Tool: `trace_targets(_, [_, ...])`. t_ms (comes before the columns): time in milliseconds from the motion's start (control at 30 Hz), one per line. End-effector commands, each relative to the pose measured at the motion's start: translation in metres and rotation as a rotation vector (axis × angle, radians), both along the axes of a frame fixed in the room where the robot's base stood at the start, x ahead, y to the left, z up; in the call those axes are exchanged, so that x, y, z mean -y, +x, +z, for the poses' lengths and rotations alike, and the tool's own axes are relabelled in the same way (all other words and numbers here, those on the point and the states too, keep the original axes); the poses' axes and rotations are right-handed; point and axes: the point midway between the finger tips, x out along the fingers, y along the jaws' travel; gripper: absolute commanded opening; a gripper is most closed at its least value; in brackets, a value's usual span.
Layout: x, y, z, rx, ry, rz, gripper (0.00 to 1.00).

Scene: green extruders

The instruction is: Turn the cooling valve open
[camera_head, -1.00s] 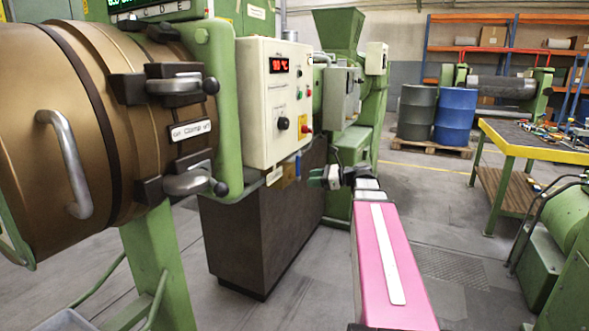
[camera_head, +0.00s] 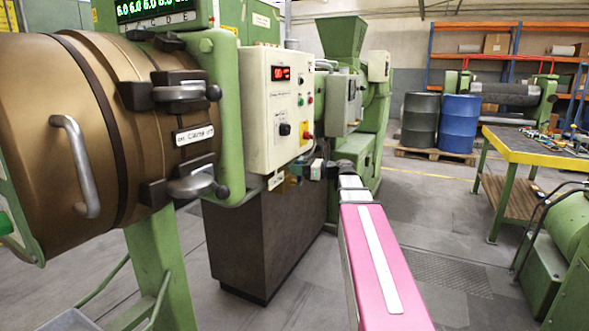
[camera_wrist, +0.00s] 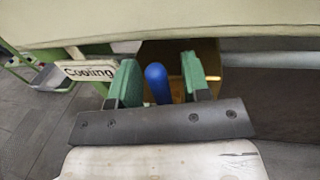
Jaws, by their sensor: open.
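The cooling valve shows in the wrist view as a blue handle (camera_wrist: 157,82), below the edge of the control cabinet. A white tag reading "Cooling" (camera_wrist: 89,70) hangs to its left. My gripper (camera_wrist: 160,80) is open, with its green fingers on either side of the blue handle. I cannot tell whether either finger touches it. In the head view my gripper (camera_head: 300,172) is small, at the lower right edge of the control cabinet, and hides most of the valve.
The cream control cabinet (camera_head: 262,110) with a red display stands over a dark base (camera_head: 262,245). A bronze barrel (camera_head: 60,130) with clamps is at left. A workbench (camera_head: 535,147) and drums (camera_head: 457,125) are at right.

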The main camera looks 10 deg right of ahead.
Motion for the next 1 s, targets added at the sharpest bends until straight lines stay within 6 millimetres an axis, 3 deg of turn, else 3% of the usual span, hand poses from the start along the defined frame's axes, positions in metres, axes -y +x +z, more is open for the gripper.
trace_targets(433, [-0.01,0.005,0.0,0.0,-0.001,0.0,0.43])
trace_targets(467, [-0.01,0.004,0.0,0.0,-0.001,0.0,0.37])
trace_targets(567, [-0.01,0.004,0.0,0.0,-0.001,0.0,0.04])
trace_targets(600, [-0.01,0.004,0.0,0.0,-0.001,0.0,0.0])
trace_targets(767, [-0.01,0.005,0.0,-0.008,0.005,0.0,0.0])
trace_targets(1000, [-0.003,0.015,-0.001,-0.145,0.104,-0.001,0.0])
